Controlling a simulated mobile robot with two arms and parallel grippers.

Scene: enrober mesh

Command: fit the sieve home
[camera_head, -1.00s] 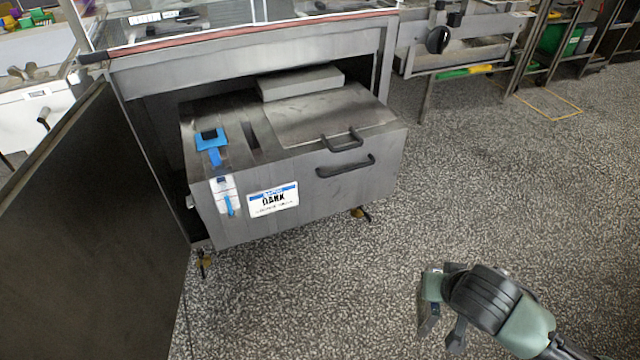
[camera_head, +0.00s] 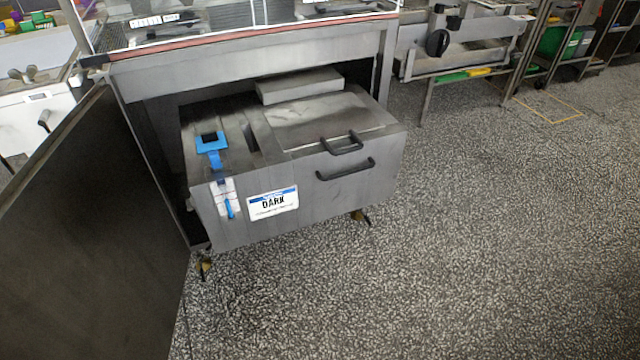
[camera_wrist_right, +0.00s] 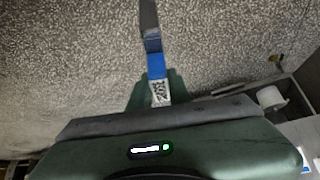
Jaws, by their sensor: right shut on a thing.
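A grey steel tank (camera_head: 300,205) with a white "DARK" label stands partly under the machine frame. On its top at the left sits a blue square piece (camera_head: 212,147) with a dark opening and a blue tab at the front edge. I cannot tell whether this piece is the sieve or its seat. In the right wrist view my right gripper (camera_wrist_right: 154,90) is shut on a narrow blue-and-grey strip (camera_wrist_right: 156,66), with a pale patterned part at the jaws. I cannot tell whether the strip belongs to the sieve. My left gripper is not in view.
The tank lid (camera_head: 325,120) has black handles, and a grey block (camera_head: 300,86) lies behind it. An open dark door panel (camera_head: 90,230) stands at the left. The speckled floor (camera_head: 480,230) to the right is clear. The machine frame (camera_head: 250,55) overhangs the tank's rear.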

